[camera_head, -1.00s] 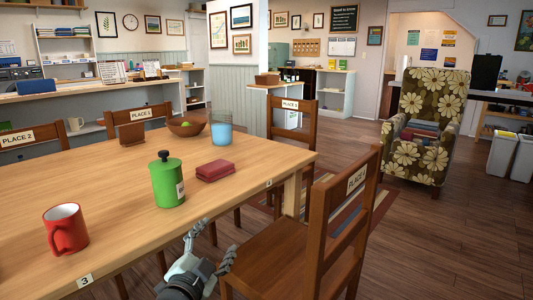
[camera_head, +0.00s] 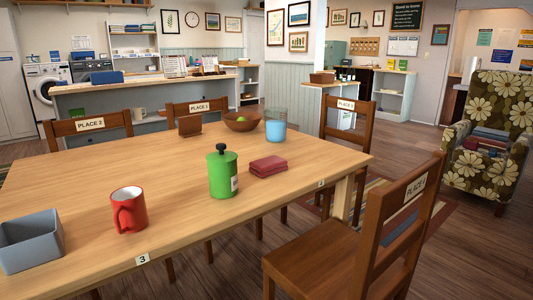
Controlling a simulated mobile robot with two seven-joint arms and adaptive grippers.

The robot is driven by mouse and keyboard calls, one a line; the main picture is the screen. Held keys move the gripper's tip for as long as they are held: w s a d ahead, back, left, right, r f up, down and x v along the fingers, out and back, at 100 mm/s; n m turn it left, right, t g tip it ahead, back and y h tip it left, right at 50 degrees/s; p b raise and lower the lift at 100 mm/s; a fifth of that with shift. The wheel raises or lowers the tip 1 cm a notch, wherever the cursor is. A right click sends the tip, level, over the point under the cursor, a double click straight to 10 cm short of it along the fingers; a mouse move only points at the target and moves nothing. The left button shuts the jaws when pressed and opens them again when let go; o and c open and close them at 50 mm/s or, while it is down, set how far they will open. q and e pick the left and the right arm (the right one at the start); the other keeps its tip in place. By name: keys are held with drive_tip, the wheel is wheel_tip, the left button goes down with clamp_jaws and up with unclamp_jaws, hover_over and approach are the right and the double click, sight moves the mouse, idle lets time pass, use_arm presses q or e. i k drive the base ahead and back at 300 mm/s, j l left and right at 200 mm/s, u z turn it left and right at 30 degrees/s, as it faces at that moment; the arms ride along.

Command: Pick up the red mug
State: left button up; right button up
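The red mug (camera_head: 129,210) stands upright on the wooden table (camera_head: 130,170), near its front edge and just above the label 3. Its handle faces the front. Its inside looks pale, and I cannot see anything in it. Neither of my grippers shows in the current head view.
A grey open bin (camera_head: 30,240) stands left of the mug. A bowl (camera_head: 242,122) and a blue-filled glass (camera_head: 275,126) are farther back. A wooden chair (camera_head: 385,235) stands at the right end.

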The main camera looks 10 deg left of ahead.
sight(128, 202)
drive_tip(key=k+u, duration=0.1)
drive_tip(key=u, duration=1.05)
